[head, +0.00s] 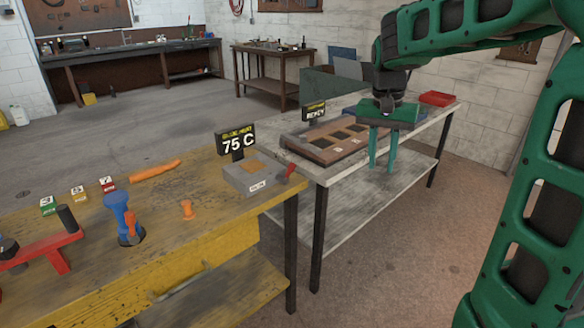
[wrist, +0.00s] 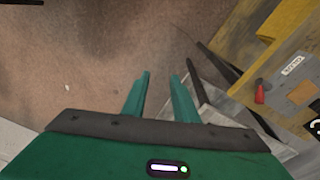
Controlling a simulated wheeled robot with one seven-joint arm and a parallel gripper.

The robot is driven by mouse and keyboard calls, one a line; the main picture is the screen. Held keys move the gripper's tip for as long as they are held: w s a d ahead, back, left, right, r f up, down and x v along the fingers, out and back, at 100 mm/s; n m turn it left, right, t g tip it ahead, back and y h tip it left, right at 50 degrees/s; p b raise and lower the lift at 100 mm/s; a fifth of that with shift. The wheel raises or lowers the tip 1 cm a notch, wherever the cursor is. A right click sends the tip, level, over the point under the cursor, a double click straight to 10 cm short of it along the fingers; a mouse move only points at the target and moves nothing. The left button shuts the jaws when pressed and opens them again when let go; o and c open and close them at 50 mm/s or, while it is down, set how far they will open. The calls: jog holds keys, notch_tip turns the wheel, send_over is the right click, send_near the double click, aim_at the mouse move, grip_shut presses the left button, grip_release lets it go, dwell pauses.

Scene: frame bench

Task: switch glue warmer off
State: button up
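The glue warmer (head: 247,177) is a grey box with an orange-brown pad on top, at the right end of the yellow bench. Its black sign (head: 236,142) reads 75 C. A red lever (head: 288,172) sticks out at its right side, tilted up. In the wrist view the warmer (wrist: 290,92) is at the right edge, with the red lever (wrist: 260,92) on its near side. My gripper (head: 381,169) hangs fingers down in front of the grey table, to the right of the warmer and apart from it. In the wrist view its fingers (wrist: 162,78) are apart with nothing between them.
A grey table (head: 330,175) carries a brown slotted tray (head: 345,140), a sign reading READY (head: 314,111) and a red bin (head: 437,98). The yellow bench (head: 90,240) holds an orange piece (head: 155,170), a blue post (head: 117,212) and a red stand (head: 45,250). Floor ahead is clear.

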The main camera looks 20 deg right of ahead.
jog(key=w+a+m, duration=0.1)
jog(key=w+a, duration=0.5)
jog(key=w, duration=0.7)
jog(key=m+y, duration=0.2)
send_over(293, 165)
jog(key=d, duration=0.1)
notch_tip(293, 165, down, 3)
jog(key=shift+t, duration=0.4)
jog(key=f, duration=0.7)
jog(key=w+f, duration=0.1)
jog(key=f, duration=0.2)
jog(key=shift+w+a+f, duration=0.1)
jog(key=shift+a+f, duration=0.1)
jog(key=shift+a, duration=0.1)
grip_shut()
